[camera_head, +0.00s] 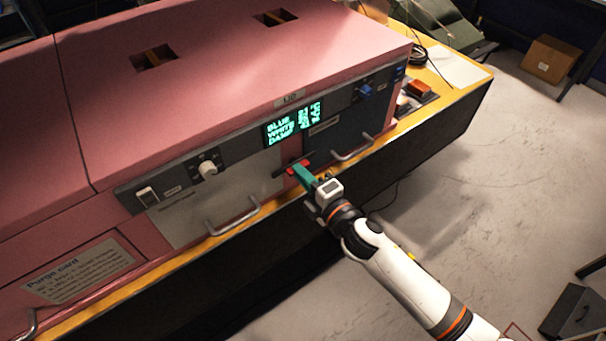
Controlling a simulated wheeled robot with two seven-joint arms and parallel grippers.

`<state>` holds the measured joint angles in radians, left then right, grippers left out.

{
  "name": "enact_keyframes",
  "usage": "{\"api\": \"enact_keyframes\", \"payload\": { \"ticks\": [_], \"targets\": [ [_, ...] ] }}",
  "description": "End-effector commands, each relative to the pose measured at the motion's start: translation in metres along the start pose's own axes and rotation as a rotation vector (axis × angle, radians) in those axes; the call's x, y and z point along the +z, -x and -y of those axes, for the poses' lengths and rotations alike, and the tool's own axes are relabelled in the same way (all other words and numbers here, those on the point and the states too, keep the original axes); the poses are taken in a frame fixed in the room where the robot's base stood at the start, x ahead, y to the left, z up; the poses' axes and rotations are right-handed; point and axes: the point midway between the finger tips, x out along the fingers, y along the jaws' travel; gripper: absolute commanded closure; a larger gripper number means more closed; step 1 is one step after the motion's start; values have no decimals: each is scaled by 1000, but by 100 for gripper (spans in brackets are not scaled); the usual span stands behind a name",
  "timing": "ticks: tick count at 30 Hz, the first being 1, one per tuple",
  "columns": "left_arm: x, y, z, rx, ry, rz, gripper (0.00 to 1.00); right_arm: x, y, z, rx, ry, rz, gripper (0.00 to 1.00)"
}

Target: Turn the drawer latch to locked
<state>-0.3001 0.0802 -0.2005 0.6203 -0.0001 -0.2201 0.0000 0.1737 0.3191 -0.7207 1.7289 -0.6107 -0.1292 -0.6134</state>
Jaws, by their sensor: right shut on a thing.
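The drawer latch (282,172), a small dark and red piece, sits on the pink front panel between a pale drawer front (205,200) and a dark blue drawer front (345,135). My right gripper (298,170), with teal fingers, reaches it from the lower right and is shut on it. The fingers cover part of the latch, so its exact angle is hard to tell. Both drawer fronts look closed. My left gripper is out of view.
Above the latch are a lit green display (293,125) and, to the left, a white knob (208,168) and a switch (147,195). Metal handles (233,218) (352,148) stick out from the drawers. A yellow ledge (190,258) runs below. Open floor lies to the right.

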Motion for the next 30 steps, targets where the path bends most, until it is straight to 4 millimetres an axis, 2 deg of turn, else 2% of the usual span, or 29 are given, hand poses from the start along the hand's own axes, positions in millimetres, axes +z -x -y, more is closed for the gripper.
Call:
{"api": "enact_keyframes", "payload": {
  "ticks": [13, 14, 17, 18, 26, 30],
  "targets": [
    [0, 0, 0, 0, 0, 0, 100, 0, 0, -2, 3, 14, 0, 100],
    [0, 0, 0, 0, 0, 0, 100, 0, 0, -2, 3, 14, 0, 86],
    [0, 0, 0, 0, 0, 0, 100, 0, 0, -1, 2, 14, 0, 69],
    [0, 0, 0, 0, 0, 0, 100, 0, 0, -1, 2, 13, 0, 67],
    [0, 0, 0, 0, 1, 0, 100, 0, 1, -1, 1, 12, 0, 67],
    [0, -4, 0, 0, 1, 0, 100, 0, 11, -2, 1, 12, 0, 67]
  ]
}}
